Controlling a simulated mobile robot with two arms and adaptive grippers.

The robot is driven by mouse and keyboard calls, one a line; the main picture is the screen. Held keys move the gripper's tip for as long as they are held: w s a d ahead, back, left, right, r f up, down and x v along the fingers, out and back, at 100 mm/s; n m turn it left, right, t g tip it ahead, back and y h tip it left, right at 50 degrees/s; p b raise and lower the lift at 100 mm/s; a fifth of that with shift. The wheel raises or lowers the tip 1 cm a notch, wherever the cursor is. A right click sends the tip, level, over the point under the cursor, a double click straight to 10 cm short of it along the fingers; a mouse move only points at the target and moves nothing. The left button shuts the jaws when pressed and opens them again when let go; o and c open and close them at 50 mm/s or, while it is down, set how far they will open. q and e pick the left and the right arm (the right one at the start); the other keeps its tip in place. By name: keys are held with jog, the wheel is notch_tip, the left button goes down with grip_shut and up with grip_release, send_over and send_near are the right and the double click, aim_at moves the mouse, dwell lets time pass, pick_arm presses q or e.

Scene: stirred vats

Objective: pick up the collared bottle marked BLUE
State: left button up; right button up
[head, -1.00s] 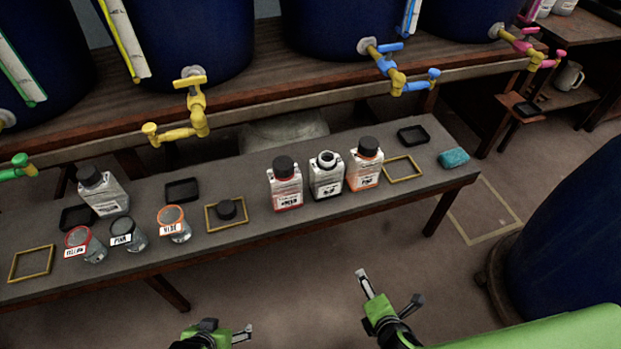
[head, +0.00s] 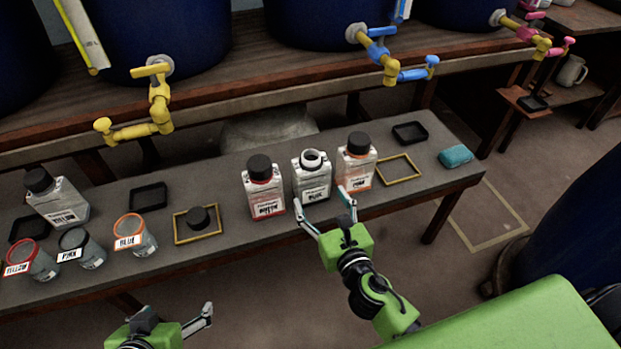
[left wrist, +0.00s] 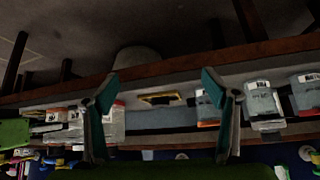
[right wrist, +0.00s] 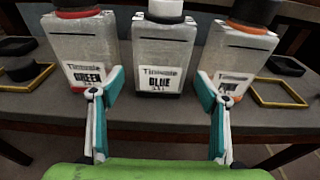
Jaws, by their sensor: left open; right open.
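The bottle marked BLUE (head: 311,178) stands upright on the bench, the middle of three white bottles. It has a white ring-shaped neck with no black cap. In the right wrist view its BLUE label (right wrist: 160,80) faces me, centred between the fingers. My right gripper (head: 325,208) is open and empty just in front of it, with fingers spread to either side; contact cannot be told. The GREEN bottle (head: 264,188) stands left of it and an orange-collared bottle (head: 356,162) right. My left gripper (head: 198,318) is open and empty, low in front of the bench.
A black cap (head: 198,218) sits inside a yellow frame. Three labelled jars, including an orange-rimmed one marked BLUE (head: 133,238), and a YELLOW bottle (head: 58,203) stand at left. An empty yellow frame (head: 416,176) and teal sponge (head: 455,156) lie right. Taps (head: 387,62) overhang behind.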

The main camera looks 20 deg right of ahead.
aim_at(315, 190)
jog(key=shift+w+f, duration=0.15)
jog(key=shift+w, duration=0.65)
jog(key=shift+w+f, duration=0.1)
jog(key=shift+w, duration=0.65)
jog(key=w, duration=0.2)
jog(key=w+b, duration=0.1)
jog(key=w, duration=0.1)
jog(key=shift+w+a+f, duration=0.1)
jog(key=shift+f, duration=0.15)
jog(key=shift+w, duration=0.2)
pick_arm(q)
jog(key=w+d+r+t+h, duration=0.1)
jog(key=w+d+r+t, duration=0.1)
jog(key=w+r+t, duration=0.1)
jog(key=shift+w+r, duration=0.65)
jog(key=shift+w, duration=0.5)
pick_arm(e)
jog(key=c, duration=0.9)
